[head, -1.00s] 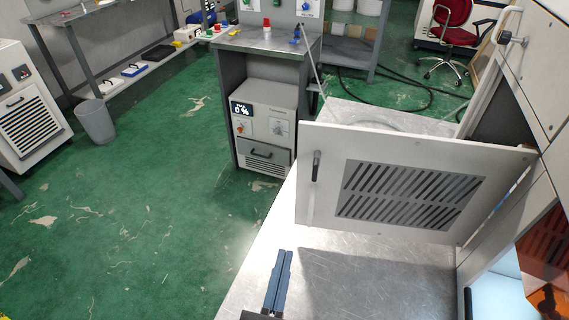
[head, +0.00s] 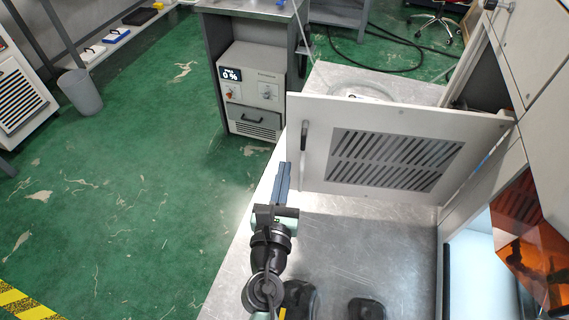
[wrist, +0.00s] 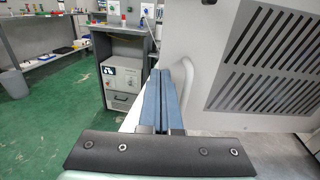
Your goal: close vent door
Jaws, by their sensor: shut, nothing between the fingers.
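A bench with a box-shaped unit (head: 250,92) showing a display stands beyond the door. A hose lies on the counter behind the door. An orange-tinted window (head: 535,240) is at lower right. Green floor on the left is open, with a grey bin (head: 80,92).

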